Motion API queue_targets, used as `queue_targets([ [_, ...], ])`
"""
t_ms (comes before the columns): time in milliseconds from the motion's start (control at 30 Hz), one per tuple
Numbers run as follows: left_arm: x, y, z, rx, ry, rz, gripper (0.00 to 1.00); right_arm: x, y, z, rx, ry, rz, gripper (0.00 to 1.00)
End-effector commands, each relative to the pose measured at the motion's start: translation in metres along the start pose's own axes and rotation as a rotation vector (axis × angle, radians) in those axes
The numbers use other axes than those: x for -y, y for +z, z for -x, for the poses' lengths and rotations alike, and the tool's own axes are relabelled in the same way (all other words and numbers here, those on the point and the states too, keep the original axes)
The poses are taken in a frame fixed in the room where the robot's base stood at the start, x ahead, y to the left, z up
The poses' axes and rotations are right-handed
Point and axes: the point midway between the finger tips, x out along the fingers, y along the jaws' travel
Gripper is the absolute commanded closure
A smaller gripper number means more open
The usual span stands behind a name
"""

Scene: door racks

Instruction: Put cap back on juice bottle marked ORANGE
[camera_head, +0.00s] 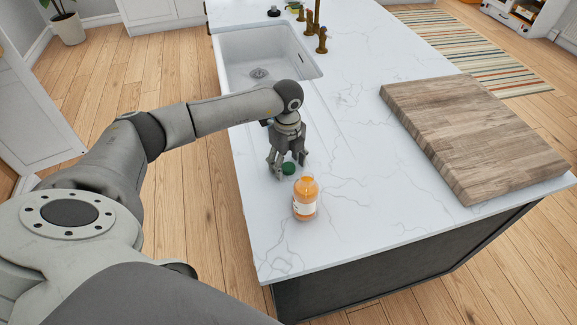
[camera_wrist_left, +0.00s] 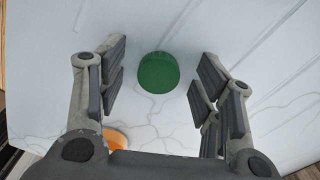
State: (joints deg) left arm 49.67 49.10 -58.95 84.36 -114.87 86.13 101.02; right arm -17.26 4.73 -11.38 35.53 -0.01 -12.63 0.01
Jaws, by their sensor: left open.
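An orange juice bottle (camera_head: 305,199) with a pale label stands upright on the white marble counter, its top without a cap. I cannot read the label. A green cap (camera_head: 289,168) lies on the counter just behind the bottle. My left gripper (camera_head: 288,172) points down over the cap, its fingers spread on both sides of it. In the left wrist view the green cap (camera_wrist_left: 158,72) sits between the open fingers, apart from both. A bit of the orange bottle (camera_wrist_left: 115,137) shows at the lower left there, partly hidden by the gripper. My right gripper is not in view.
A thick wooden board (camera_head: 468,137) lies on the counter to the right. A white sink (camera_head: 262,57) with brass taps (camera_head: 316,30) is at the back. The counter's front edge is close to the bottle. The counter between bottle and board is clear.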

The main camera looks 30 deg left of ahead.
Motion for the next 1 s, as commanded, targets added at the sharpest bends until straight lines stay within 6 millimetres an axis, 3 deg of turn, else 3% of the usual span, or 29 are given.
queue_targets([
  [100,0.000,0.000,0.000,0.000,0.000,0.000,0.40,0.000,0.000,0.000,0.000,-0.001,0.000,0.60],
  [367,0.000,0.000,0.001,0.000,0.000,0.000,0.73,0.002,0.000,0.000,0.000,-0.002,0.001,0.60],
  [800,0.000,0.000,0.002,0.000,-0.001,0.001,0.73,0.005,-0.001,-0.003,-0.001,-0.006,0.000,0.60],
  [1000,0.001,0.001,0.017,0.001,-0.004,0.000,0.73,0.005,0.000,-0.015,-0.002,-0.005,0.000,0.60],
])
